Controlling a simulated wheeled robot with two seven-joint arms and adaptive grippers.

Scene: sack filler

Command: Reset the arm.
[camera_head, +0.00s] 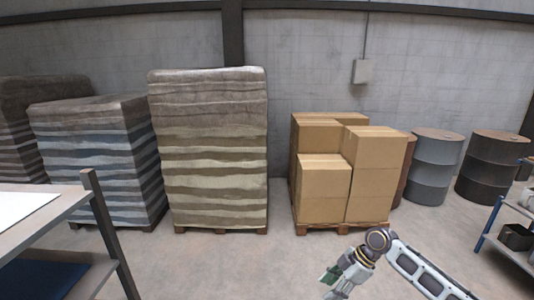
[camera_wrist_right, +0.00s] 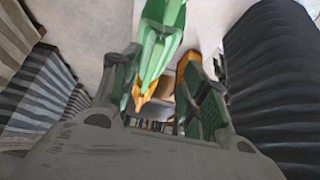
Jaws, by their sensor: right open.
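My right arm comes in from the lower right in the head view, bent at a dark elbow-like joint. My right gripper (camera_head: 333,284) is low in that view, over the bare floor in front of the box pallet, partly cut by the bottom edge. In the right wrist view my right gripper (camera_wrist_right: 163,92) shows its two fingers with green pads spread apart. It is open, and I see nothing gripped. A green and orange shape (camera_wrist_right: 160,42) shows between and beyond the fingers; I cannot tell what it is. My left gripper is not in view.
A pallet of cardboard boxes (camera_head: 367,170) stands ahead, with wrapped stacks (camera_head: 208,150) to its left and drums (camera_head: 435,165) to its right. A shelf bench (camera_head: 72,205) is at the left, a blue-framed rack (camera_head: 490,225) at the right. The floor between is clear.

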